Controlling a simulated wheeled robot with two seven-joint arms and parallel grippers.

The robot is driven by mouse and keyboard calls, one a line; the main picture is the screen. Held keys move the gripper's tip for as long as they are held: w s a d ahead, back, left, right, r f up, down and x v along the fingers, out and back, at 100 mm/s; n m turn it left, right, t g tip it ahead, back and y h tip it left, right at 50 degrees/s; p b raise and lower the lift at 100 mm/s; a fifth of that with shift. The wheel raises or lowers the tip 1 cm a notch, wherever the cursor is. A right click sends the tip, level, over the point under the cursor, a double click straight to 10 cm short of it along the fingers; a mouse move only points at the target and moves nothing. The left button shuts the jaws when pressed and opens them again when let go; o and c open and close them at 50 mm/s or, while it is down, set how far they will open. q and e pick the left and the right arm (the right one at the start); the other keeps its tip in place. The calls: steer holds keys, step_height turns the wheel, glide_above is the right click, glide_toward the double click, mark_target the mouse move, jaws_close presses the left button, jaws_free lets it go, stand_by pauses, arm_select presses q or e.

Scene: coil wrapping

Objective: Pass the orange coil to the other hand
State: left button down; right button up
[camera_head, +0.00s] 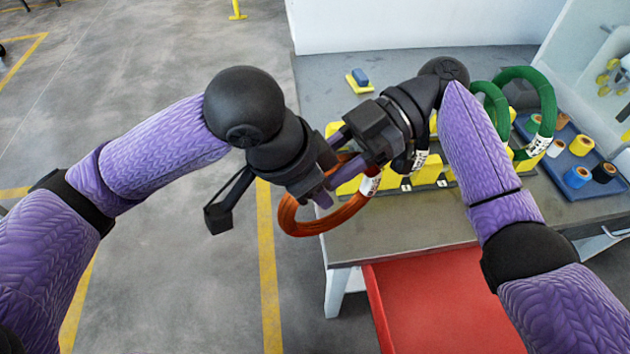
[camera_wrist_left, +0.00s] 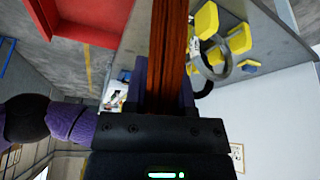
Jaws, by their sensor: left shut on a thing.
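The orange coil (camera_head: 322,225) hangs over the front left corner of the workbench, with a white label at its right side. My left gripper (camera_head: 322,190) is shut on the coil's upper left part. In the left wrist view the coil (camera_wrist_left: 167,50) runs between the left gripper's two fingers (camera_wrist_left: 164,90). My right gripper (camera_head: 345,150) is right beside the left one, by the coil's top.
The workbench (camera_head: 440,222) carries a yellow rack (camera_head: 350,187), green coils (camera_head: 545,95) and a blue tray (camera_head: 610,187) with several tape rolls. A yellow and blue block (camera_head: 360,80) lies farther back. A red surface (camera_head: 440,300) is below the front edge. Floor at left is clear.

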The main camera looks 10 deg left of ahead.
steer(key=o, duration=0.3)
